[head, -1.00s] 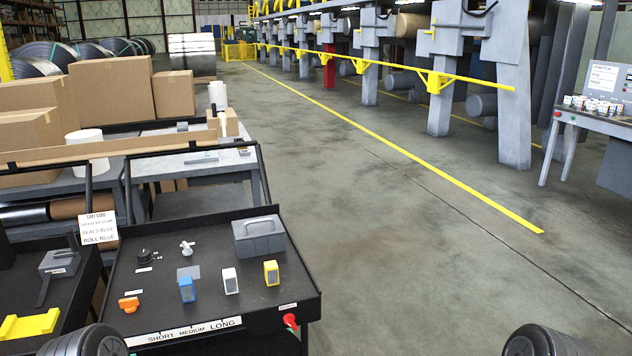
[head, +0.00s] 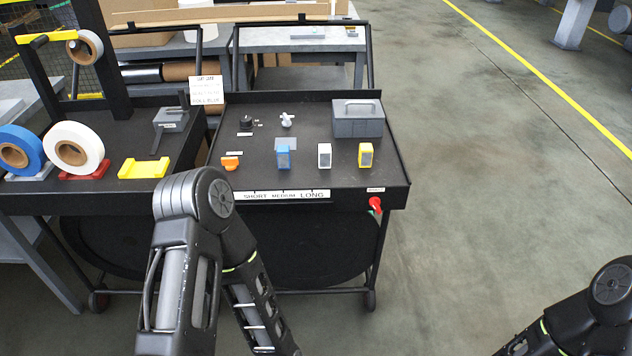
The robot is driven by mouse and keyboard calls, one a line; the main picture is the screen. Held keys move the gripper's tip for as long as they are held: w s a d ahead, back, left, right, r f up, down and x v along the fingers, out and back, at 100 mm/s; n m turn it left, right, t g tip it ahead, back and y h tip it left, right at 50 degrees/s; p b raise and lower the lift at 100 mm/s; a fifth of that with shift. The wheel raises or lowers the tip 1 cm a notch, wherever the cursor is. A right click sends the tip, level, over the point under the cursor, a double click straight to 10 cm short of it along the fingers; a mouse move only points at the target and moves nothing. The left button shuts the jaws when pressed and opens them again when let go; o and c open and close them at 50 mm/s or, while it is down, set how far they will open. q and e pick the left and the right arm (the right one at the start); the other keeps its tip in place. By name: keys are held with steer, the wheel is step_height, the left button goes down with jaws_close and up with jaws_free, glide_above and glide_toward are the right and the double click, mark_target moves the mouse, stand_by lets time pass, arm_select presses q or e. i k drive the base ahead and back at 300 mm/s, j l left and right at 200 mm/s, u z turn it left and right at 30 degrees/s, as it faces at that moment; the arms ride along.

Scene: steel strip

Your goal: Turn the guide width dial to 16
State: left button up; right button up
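A black cart top (head: 345,178) stands in front of me in the head view. A black round knob (head: 246,122) sits at its back left with small labels beside it. A white handled knob (head: 287,119) sits just to its right. The labels are too small to read, so I cannot tell which one is the guide width dial or its setting. An orange knob-like piece (head: 231,162) lies nearer the front left. My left arm's links rise in front of the cart and my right arm's links show at the lower right. Neither gripper is in view.
Blue (head: 283,158), white (head: 324,155) and yellow (head: 366,154) blocks stand on the cart, with a grey box (head: 358,119) behind. A red knob (head: 375,203) is on the front right. Tape rolls (head: 74,148) stand on the left bench. The floor right is clear.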

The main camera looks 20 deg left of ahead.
mark_target(246, 121)
steer(key=j+z, duration=0.1)
steer(key=j, duration=0.45)
steer(key=k+j+z, duration=0.1)
steer(key=j, duration=0.4)
steer(key=j+z, duration=0.1)
steer(key=j, duration=0.45)
steer(key=k, duration=0.05)
